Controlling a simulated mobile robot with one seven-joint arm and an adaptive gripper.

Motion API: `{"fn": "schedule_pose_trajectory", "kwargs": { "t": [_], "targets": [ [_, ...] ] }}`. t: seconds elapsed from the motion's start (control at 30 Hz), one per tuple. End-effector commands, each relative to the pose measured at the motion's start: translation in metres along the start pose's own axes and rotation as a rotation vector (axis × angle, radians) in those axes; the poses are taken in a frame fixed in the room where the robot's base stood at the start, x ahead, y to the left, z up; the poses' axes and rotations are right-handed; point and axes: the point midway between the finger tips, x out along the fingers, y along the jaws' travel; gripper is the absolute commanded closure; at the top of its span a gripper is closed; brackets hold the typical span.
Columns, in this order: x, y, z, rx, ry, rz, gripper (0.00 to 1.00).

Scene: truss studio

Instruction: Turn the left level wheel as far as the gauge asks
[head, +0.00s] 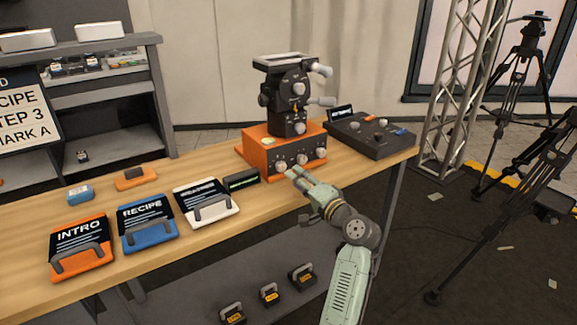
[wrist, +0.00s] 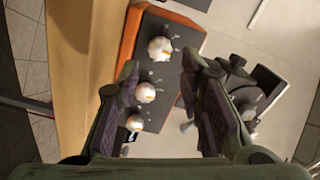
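The orange control box (head: 255,158) stands on the table with a dark front panel holding three pale round wheels. The left wheel (head: 281,167) is just beyond my gripper (head: 294,177). In the wrist view the left wheel (wrist: 160,48) is the topmost one, with an orange mark, ahead of and between the fingertips. My gripper (wrist: 160,65) is open and empty; I see no contact with that wheel. The middle wheel (wrist: 145,92) appears beside one finger. A small black display (head: 241,180) with a green strip stands left of the box; its reading is too small to tell.
A black camera-like device (head: 288,95) sits on the box. A dark console (head: 370,135) stands to the right. White (head: 207,202), blue (head: 147,222) and orange (head: 82,247) card stands line the table's left.

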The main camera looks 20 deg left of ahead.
Motion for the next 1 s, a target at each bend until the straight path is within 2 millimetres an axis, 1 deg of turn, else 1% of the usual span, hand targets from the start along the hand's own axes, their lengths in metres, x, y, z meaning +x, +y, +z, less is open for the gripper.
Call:
{"fn": "schedule_pose_trajectory", "kwargs": {
  "t": [0.03, 0.2, 0.3, 0.4, 0.53, 0.77, 1.0],
  "targets": [
    [0.012, -0.003, 0.000, 0.001, -0.003, 0.001, 0.66],
    [0.043, -0.003, 0.000, -0.001, -0.001, 0.000, 0.66],
    [0.056, -0.002, -0.001, 0.000, 0.000, 0.000, 0.66],
    [0.065, -0.001, 0.000, -0.002, 0.000, 0.000, 0.66],
    [0.070, -0.001, 0.000, -0.003, 0.002, 0.000, 0.66],
    [0.070, -0.001, 0.000, -0.003, 0.002, 0.000, 0.66],
    [0.070, -0.001, 0.000, -0.003, 0.002, 0.000, 0.81]
  ]
}}
